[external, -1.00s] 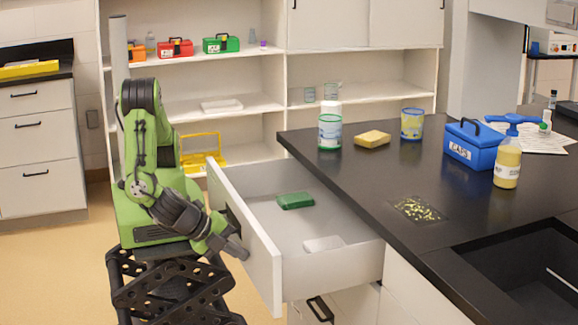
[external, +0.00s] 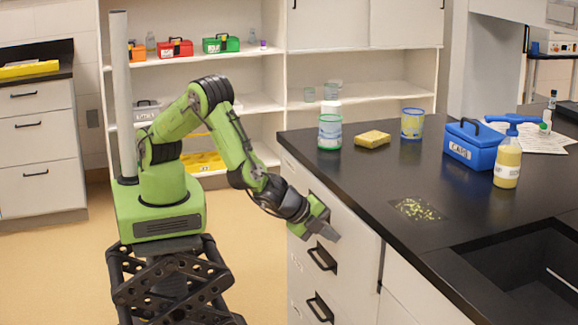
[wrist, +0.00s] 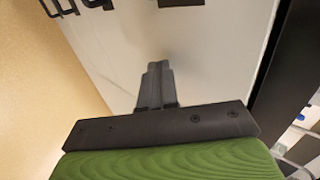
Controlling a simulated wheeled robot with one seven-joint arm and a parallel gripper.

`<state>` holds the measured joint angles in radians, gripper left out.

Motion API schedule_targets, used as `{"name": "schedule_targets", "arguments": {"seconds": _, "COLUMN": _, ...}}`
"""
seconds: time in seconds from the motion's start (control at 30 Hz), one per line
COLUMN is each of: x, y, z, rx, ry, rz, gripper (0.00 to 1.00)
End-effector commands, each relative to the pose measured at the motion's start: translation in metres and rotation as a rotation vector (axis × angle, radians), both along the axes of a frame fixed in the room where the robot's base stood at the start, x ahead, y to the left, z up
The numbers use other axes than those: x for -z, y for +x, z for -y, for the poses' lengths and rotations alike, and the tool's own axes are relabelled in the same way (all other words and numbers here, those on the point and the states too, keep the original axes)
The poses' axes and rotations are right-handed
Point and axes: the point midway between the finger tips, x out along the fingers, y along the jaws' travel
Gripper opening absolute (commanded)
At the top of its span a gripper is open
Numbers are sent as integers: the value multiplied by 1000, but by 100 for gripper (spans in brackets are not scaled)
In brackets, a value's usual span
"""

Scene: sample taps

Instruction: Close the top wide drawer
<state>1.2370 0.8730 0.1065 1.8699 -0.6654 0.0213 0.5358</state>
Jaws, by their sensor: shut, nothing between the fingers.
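The top wide drawer (external: 303,180) is under the black countertop, its pale front in line with the cabinet face, and its inside is hidden. My gripper (external: 331,235) is at the drawer front, with its fingers shut and empty. In the wrist view, the shut fingers (wrist: 157,75) point at a pale front panel (wrist: 220,65) and look touching or very near it. The top drawer's own handle is not clearly seen; my gripper and wrist cover part of the front.
Lower drawers have black handles (external: 322,257). The black countertop (external: 370,185) above holds a yellow sponge (external: 372,139), a blue box (external: 474,145) and a pump bottle (external: 508,165). The floor (external: 245,270) between my base and the cabinet is clear.

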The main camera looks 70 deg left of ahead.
Motion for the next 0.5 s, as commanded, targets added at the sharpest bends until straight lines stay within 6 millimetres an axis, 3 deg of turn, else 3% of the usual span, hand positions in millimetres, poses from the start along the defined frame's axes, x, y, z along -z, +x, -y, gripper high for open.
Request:
{"name": "schedule_targets", "arguments": {"seconds": 0.2, "x": 0, "y": 26, "z": -1, "rx": -2, "ry": 1, "rz": 1, "gripper": 0}}
{"name": "schedule_targets", "arguments": {"seconds": 0.5, "x": 0, "y": 36, "z": 0, "rx": 0, "ry": 0, "rz": 2, "gripper": 0}}
